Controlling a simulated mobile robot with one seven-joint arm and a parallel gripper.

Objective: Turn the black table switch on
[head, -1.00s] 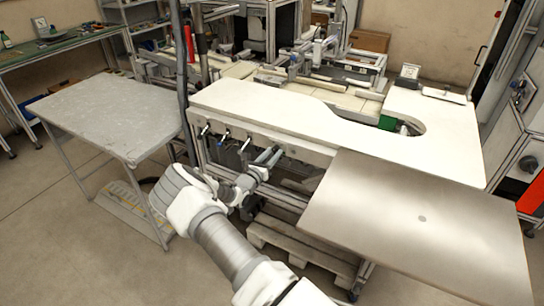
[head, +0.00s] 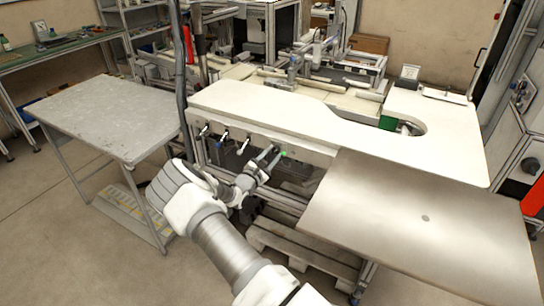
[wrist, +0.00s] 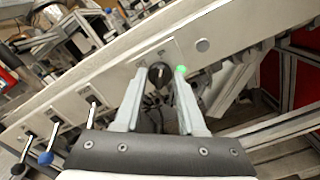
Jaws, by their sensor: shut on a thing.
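The black table switch (wrist: 160,76) is a round knob on the pale front panel under the white table. In the wrist view it sits between the tips of my gripper (wrist: 160,82), which is shut on it, one finger on either side. There my gripper (head: 271,158) reaches up to the panel below the table edge, and the switch itself is hidden or too small to make out.
Several levers, including a blue-knobbed lever (wrist: 46,158), stick out of the panel to the left. The white tabletop (head: 270,110) overhangs the panel. A metal plate (head: 420,220) juts out at right, a grey table (head: 105,115) stands at left, and a wooden pallet (head: 300,255) lies below.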

